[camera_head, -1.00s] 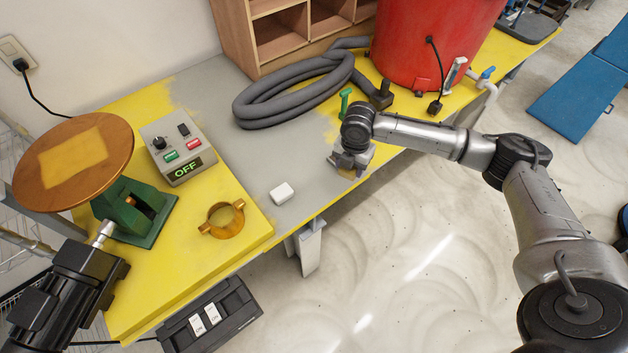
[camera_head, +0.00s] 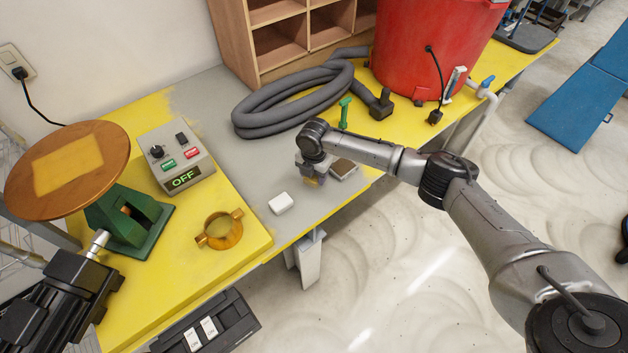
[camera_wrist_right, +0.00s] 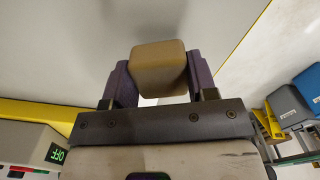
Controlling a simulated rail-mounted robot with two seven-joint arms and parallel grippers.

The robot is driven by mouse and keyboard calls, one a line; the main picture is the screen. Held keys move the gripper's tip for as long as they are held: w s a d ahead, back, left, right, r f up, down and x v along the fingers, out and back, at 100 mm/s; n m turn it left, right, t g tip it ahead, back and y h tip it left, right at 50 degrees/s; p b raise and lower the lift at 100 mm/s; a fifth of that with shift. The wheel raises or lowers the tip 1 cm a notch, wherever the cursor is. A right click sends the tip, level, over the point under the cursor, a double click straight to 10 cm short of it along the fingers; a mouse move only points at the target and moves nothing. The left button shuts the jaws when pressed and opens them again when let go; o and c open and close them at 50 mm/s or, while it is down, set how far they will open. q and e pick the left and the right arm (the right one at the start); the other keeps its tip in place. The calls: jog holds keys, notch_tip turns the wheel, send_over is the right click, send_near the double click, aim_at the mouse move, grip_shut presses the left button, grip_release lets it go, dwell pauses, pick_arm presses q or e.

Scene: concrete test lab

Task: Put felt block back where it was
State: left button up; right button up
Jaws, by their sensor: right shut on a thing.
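My right gripper (camera_head: 313,180) is over the grey middle of the workbench, its fingers pointing down. It is shut on a tan block with rounded edges, the felt block (camera_wrist_right: 159,68), which sits between the two dark fingers in the right wrist view. In the head view only a small yellowish-brown bit of the block shows below the fingers. I cannot tell whether the block touches the bench. A white block (camera_head: 281,203) lies to the left of the gripper. My left gripper is not in view.
A coiled grey hose (camera_head: 290,108) and a red drum (camera_head: 430,50) are behind. A green upright piece (camera_head: 344,112) stands behind my wrist. A control box (camera_head: 176,157) reading OFF and a brass clamp ring (camera_head: 220,230) are left. Bare grey bench (camera_head: 235,165) lies between.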

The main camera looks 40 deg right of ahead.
aim_at(314, 181)
jog(key=shift+f, duration=1.65)
jog(key=shift+f, duration=0.2)
jog(key=o, duration=0.8)
